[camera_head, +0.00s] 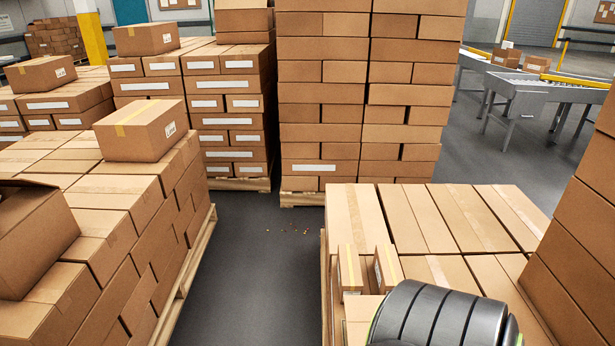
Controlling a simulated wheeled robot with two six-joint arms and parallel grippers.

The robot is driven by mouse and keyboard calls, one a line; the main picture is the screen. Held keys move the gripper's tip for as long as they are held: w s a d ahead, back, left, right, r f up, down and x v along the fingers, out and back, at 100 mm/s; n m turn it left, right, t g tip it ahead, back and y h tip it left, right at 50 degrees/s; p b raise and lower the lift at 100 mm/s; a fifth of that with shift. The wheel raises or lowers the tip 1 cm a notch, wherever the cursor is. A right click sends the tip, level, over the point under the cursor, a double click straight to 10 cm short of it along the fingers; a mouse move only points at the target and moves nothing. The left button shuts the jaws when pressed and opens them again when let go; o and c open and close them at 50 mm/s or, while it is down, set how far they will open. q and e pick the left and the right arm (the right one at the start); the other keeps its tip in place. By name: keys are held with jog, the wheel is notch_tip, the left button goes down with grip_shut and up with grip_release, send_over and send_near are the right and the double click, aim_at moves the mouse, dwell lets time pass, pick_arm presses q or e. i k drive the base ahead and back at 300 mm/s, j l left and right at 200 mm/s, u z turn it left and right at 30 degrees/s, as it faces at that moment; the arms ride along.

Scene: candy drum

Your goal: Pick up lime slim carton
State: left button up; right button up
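I see no carton that is clearly lime. Two small slim brown cartons stand upright side by side, a narrow one (349,270) and another (387,268), on the near right stack of boxes (430,218). A dark ribbed rounded shape (440,318) covers the bottom edge in front of that stack, with a thin yellow-green strip at its left side. I cannot tell what the strip belongs to. The shape hides part of the stack. Neither of my grippers shows.
Box stacks stand on pallets at left (110,205) and ahead (320,100). A tall stack (580,230) closes the right edge. The grey floor aisle (245,285) is open, with tiny coloured bits (290,229) on it. A conveyor (530,85) stands far right.

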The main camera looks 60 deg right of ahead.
aim_at(351, 283)
jog(key=i+z, duration=0.35)
jog(key=i+j+z, duration=0.1)
jog(key=i+z, duration=0.25)
jog(key=i+j+z, duration=0.15)
jog(key=z, duration=0.2)
jog(key=i+z, duration=0.2)
jog(key=z, duration=0.25)
jog(key=i+z, duration=0.2)
jog(key=z, duration=0.25)
jog(key=i+j+z, duration=0.2)
jog(key=z, duration=0.3)
jog(key=i+j+z, duration=0.15)
jog(key=z, duration=0.3)
